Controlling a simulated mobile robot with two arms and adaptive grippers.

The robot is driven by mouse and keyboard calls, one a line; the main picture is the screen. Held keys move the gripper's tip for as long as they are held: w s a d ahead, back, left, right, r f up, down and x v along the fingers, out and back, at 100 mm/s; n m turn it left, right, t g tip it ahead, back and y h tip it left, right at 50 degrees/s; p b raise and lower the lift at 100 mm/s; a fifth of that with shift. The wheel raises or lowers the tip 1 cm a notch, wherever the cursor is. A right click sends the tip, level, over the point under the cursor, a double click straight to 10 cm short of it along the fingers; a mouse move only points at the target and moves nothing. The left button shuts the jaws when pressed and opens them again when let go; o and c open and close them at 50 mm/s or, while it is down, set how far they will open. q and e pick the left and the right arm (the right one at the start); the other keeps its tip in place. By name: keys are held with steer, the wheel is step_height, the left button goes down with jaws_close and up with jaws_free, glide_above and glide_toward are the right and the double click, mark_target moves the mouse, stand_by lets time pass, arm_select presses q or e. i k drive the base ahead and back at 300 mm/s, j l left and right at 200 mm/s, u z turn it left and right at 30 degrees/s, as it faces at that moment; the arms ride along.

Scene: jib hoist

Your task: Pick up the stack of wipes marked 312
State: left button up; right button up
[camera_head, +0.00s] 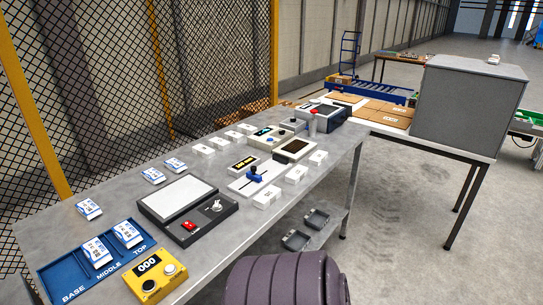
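No marking 312 is readable, so I cannot tell which thing is the stack of wipes. Small white packs with blue print lie along the bench's left side: a near pack (88,209), a middle pack (153,175) and a far pack (175,164). A left pack (96,251) and a right pack (127,234) lie in the blue tray (55,272) marked BASE, MIDDLE and TOP. Plain-looking white blocks, such as a near block (267,197), stand farther along the bench. Neither gripper is in view; only a dark ribbed part of mine shows at the bottom.
The grey metal bench (110,208) also holds a yellow box reading 000 (155,277), a black control panel (187,207) and several devices. Mesh fencing (120,80) runs along the left. A big grey box (465,105) stands on the back table. The floor at right is clear.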

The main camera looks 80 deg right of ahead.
mark_target(317, 158)
steer(key=z, duration=0.45)
steer(key=l+z, duration=0.1)
steer(key=z, duration=0.75)
steer(key=l+z, duration=0.1)
steer(key=z, duration=0.8)
steer(key=i+l+z, duration=0.15)
steer(key=i+l, duration=0.15)
steer(key=i+l+z, duration=0.1)
steer(key=i+l, duration=0.2)
steer(key=l, duration=0.2)
